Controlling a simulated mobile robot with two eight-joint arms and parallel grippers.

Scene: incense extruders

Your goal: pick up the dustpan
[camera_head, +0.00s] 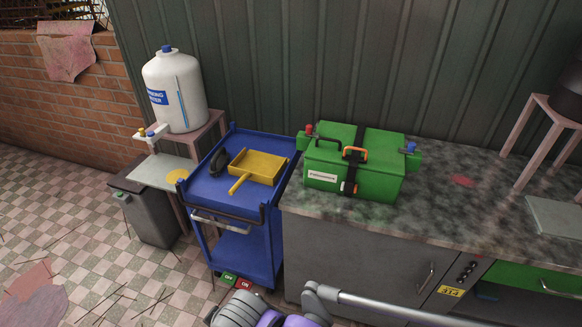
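A yellow dustpan (257,167) lies on the top tray of a blue cart (218,197). Its handle points toward the lower left of the picture, and its wide pan is toward the upper right. A dark brush-like object (219,161) lies just left of it on the same tray. Nothing touches the dustpan from above. Grey and purple parts of my own arm show at the bottom edge, well below the cart top. Neither gripper's fingers can be seen.
A green case (335,157) stands on the stone counter (440,185) right of the cart. A white water tank (176,95) on a stand and a grey bin (151,217) are at left. Green and red labelled blocks (237,281) lie by the cart's base.

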